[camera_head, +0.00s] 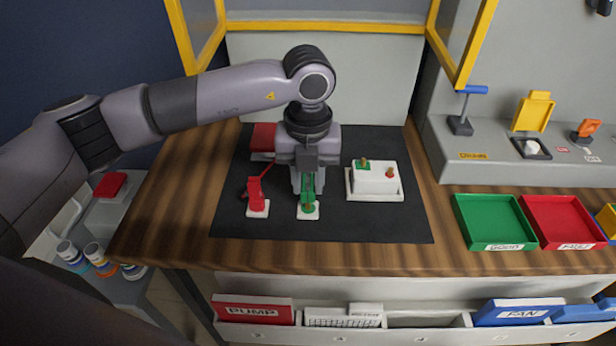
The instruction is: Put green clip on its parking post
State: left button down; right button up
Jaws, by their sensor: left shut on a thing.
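The green clip (308,196) is upright at the white parking post base with a green mark (308,213), in the middle of the black mat (390,222). My left gripper (308,186) points down from above and is shut on the green clip. The clip's lower end is at the post; whether it is fully seated cannot be told. A red clip (256,192) stands on its own white base to the left. A white socket box (374,181) with a green and a red terminal on top sits to the right. My right gripper is not in view.
A red block (263,138) lies behind the left gripper. A green tray (494,222) and a red tray (560,222) are on the right. Yellow-framed panels stand at the back. The mat's front right is clear.

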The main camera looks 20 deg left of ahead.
pick_arm(q)
jog(key=shift+f, duration=0.1)
dwell(0.3)
jog(key=shift+f+b, duration=0.65)
jog(key=shift+b, duration=0.1)
jog(key=shift+f, duration=0.2)
jog(key=shift+f+b, duration=0.3)
jog(key=shift+b, duration=0.25)
jog(key=c, duration=0.8)
grip_release()
